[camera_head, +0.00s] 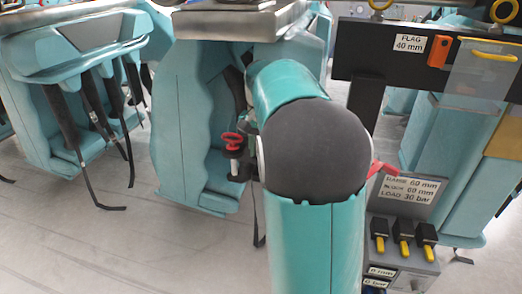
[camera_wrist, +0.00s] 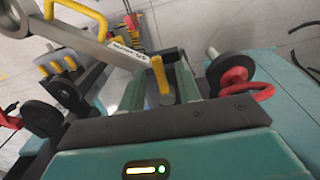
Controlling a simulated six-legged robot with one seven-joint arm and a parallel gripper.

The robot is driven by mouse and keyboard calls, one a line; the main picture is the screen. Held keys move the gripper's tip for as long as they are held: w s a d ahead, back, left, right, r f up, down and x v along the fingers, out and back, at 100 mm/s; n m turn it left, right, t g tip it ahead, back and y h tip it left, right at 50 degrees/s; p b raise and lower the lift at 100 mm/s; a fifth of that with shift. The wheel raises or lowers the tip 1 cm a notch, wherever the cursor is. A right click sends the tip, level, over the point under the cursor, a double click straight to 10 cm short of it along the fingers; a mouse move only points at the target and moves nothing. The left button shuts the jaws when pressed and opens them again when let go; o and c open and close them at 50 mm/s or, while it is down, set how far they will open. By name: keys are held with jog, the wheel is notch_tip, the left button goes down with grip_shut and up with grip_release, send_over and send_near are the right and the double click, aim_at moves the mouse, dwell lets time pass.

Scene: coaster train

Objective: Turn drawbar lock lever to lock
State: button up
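In the wrist view my gripper (camera_wrist: 152,82) reaches away from its teal body, with its two fingers apart. A yellow upright grip (camera_wrist: 160,76) shows between the fingers, with gaps at its sides; I cannot tell whether it touches either finger. It stands at the end of a grey labelled bar (camera_wrist: 85,38). I cannot tell for sure whether this bar and grip are the drawbar lock lever. A red lever-like piece (camera_head: 381,168) shows beside my arm in the head view. My gripper is hidden behind my arm there.
A red handwheel (camera_head: 232,140) stands left of my arm. A grey control box (camera_head: 405,262) with several yellow-tipped switches is at right, below a black beam (camera_head: 375,52) labelled FLAG 40 mm. Teal seats (camera_head: 75,85) stand at left. The pale floor (camera_head: 110,245) is clear at lower left.

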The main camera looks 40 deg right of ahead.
notch_tip(320, 180, up, 7)
dwell(0.3)
dwell(0.5)
